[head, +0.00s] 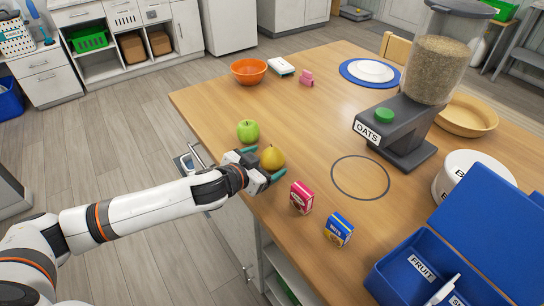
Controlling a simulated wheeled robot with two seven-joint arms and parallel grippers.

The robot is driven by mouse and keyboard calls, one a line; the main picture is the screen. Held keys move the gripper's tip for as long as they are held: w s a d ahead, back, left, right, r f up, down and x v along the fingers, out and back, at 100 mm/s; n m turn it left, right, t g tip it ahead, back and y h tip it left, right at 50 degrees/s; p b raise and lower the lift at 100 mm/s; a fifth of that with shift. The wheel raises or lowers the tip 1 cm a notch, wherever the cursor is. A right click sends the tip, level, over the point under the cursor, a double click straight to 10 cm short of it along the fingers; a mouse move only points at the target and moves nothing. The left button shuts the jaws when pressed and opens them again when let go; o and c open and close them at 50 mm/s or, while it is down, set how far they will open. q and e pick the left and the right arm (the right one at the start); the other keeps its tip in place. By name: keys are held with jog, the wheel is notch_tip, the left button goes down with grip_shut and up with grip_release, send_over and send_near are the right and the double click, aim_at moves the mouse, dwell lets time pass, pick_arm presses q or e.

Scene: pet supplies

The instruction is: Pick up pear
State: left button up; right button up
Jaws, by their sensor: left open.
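A yellow pear (271,157) stands on the wooden table near its left edge. My left gripper (265,162) reaches in from the left with its teal-tipped fingers spread, one on the far side and one on the near side of the pear. The pear sits between or just in front of the fingers; I cannot tell whether either finger touches it. The gripper covers part of the pear's left side. My right gripper does not show in the head view.
A green apple (248,131) sits just behind the gripper. A red box (301,197) and a blue box (338,229) stand toward the front. A ring marking (334,172) is empty.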

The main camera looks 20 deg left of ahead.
aim_at(266, 162)
pick_arm(q)
jog(key=shift+x, duration=1.85)
jog(key=c, duration=1.2)
jog(key=shift+o, duration=0.2)
